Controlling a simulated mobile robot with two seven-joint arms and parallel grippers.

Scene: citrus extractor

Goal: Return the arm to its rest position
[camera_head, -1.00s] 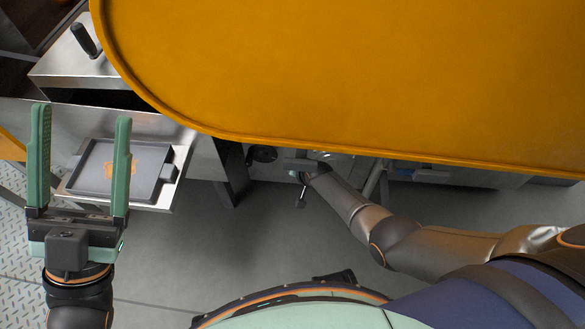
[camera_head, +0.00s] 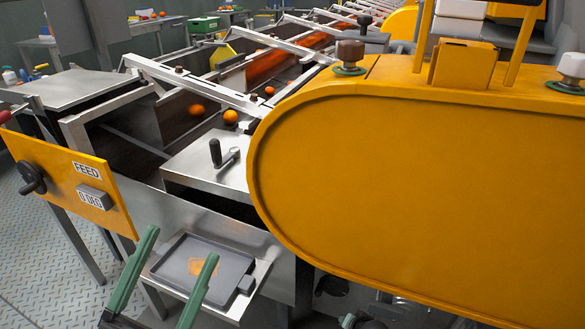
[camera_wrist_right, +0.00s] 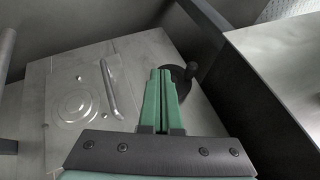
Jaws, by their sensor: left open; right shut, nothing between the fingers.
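My left gripper (camera_head: 181,244) is at the lower left of the head view, with its two green fingers wide apart and nothing between them. Its fingers show in front of a grey tray (camera_head: 215,252) with an orange patch on it. My right gripper (camera_wrist_right: 160,75) shows in the right wrist view with its green fingers together and empty. Beyond its tips is a dark round knob (camera_wrist_right: 183,76) with a handle. Most of my right arm is out of the head view.
A large yellow housing (camera_head: 420,190) fills the right of the head view. A yellow FEED panel (camera_head: 65,180) with a black handwheel (camera_head: 32,178) is at left. Several oranges lie in the machine behind. In the right wrist view, a metal panel (camera_wrist_right: 85,100) has a bar handle (camera_wrist_right: 111,88).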

